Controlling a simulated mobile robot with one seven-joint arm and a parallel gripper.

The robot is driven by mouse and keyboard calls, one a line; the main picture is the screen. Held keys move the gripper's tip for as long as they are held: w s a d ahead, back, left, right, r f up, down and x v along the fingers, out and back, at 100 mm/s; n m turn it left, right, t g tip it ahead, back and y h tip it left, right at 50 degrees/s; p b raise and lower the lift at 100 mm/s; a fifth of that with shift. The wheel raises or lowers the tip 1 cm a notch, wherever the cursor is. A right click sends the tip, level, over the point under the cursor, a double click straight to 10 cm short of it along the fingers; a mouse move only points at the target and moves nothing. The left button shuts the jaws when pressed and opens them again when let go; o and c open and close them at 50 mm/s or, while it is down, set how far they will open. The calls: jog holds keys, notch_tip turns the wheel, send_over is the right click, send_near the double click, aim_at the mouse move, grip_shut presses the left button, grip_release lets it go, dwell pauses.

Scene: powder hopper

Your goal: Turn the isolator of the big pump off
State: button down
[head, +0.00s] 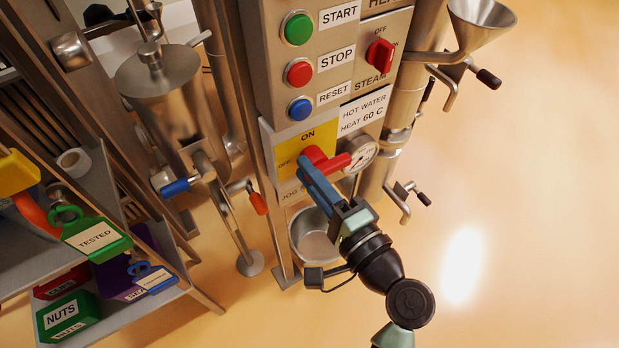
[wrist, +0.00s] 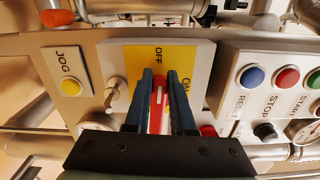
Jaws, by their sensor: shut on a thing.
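The isolator is a yellow plate (head: 318,133) with a red handle (head: 337,162), on the lower part of a grey panel. The plate is marked ON at its top and OFF at its left in the head view. My gripper (head: 306,168) is shut on the red handle. In the wrist view the handle (wrist: 159,92) is between the two blue fingers, in line with the word OFF on the yellow plate (wrist: 150,58); the ON word is to the right, partly covered. The fingers hide part of the handle. I see no readable pump name.
A box with START (head: 299,29), STOP (head: 299,72) and RESET (head: 300,107) buttons is above the isolator. A red STEAM switch (head: 380,55) and gauge (head: 359,154) are to its right. A JOG button (wrist: 71,87) is beside it. A shelf with tags (head: 97,238) stands left; floor is clear right.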

jog(key=shift+w+d+f+n+b, duration=0.15)
jog(key=shift+d+n+b, duration=0.2)
jog(key=shift+d+n, duration=0.1)
dwell(0.3)
jog(key=c, duration=0.8)
grip_release()
jog(key=shift+w, duration=0.1)
jog(key=shift+o, duration=0.2)
jog(key=shift+a, duration=0.1)
jog(key=shift+s, duration=0.2)
jog(key=v, duration=1.2)
jog(key=shift+s+d+p, duration=0.2)
jog(key=shift+s+p, duration=0.1)
jog(key=shift+s, duration=0.05)
